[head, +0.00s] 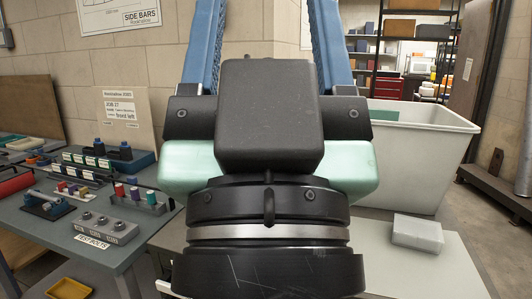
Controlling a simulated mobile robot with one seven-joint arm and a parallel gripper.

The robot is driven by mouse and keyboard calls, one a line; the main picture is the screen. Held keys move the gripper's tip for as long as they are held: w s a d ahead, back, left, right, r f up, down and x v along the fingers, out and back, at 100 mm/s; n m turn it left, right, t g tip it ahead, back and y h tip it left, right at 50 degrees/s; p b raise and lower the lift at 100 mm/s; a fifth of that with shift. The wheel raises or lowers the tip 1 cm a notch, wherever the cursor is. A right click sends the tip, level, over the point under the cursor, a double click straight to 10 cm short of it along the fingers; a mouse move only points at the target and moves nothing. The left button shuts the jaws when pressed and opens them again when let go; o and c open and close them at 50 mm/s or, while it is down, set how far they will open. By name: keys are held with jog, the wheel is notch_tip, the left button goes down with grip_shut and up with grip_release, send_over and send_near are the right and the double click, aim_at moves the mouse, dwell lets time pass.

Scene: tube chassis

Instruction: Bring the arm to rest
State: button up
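My gripper (264,20) fills the middle of the head view, close to the camera. It has a black body with mint-green sides above a black wrist with a silver ring. Its two long blue fingers run up and stand wide apart, so it is open. The fingertips are cut off by the top edge. The rest of my arm is hidden below the frame.
At left, a grey table (130,248) carries several racks of small parts and a "JOB 27" card (128,118). At right, a grey bin (425,150) and a pale block (418,232) are on a light surface. Shelves stand behind; open floor lies far right.

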notch_tip(320, 180, up, 13)
jog(key=p, duration=1)
jog(key=shift+p, duration=0.4)
jog(key=shift+w+a, duration=0.1)
